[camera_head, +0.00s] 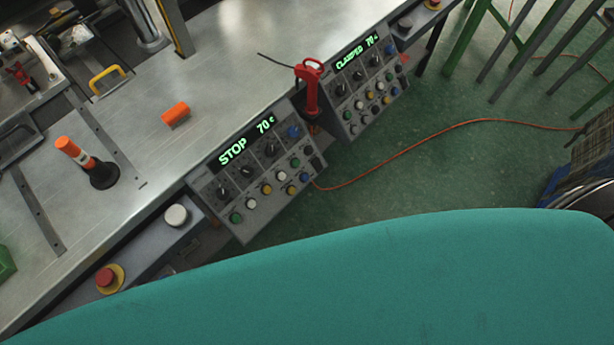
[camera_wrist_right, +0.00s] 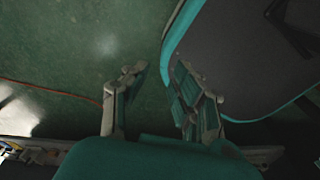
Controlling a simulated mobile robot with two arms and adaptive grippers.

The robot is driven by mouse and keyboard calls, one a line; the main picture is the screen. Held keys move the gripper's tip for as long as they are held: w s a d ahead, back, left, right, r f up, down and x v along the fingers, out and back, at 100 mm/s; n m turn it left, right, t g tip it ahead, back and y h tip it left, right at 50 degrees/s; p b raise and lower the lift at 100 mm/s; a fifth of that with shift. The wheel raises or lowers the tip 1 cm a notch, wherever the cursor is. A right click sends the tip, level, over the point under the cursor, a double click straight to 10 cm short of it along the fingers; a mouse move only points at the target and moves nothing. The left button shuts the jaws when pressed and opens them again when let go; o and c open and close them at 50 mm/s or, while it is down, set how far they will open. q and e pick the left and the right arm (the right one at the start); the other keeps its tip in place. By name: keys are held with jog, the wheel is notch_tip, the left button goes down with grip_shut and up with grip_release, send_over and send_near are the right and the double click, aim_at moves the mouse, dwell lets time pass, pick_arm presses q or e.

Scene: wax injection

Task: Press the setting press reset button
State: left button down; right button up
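Two grey control panels are fixed along the front edge of the metal bench in the head view. The left panel (camera_head: 234,178) reads "STOP 70 c" in green, and the right panel (camera_head: 343,100) reads "CLAMPED 70" with a blurred unit. Both carry dark knobs and rows of small coloured buttons; I cannot read which button is the setting press reset. My right gripper (camera_wrist_right: 157,78) shows in the wrist view with its fingers apart and nothing between them, above green floor. Neither gripper shows in the head view.
A red-handled tool (camera_head: 311,90) stands between the panels. A white round button (camera_head: 176,215) and a red mushroom button (camera_head: 107,278) sit on the bench front at left. An orange block (camera_head: 175,113) lies on the bench. An orange cable (camera_head: 400,149) crosses the open floor.

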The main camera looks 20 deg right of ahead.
grip_shut()
jog(key=shift+d, duration=0.1)
dwell(1.0)
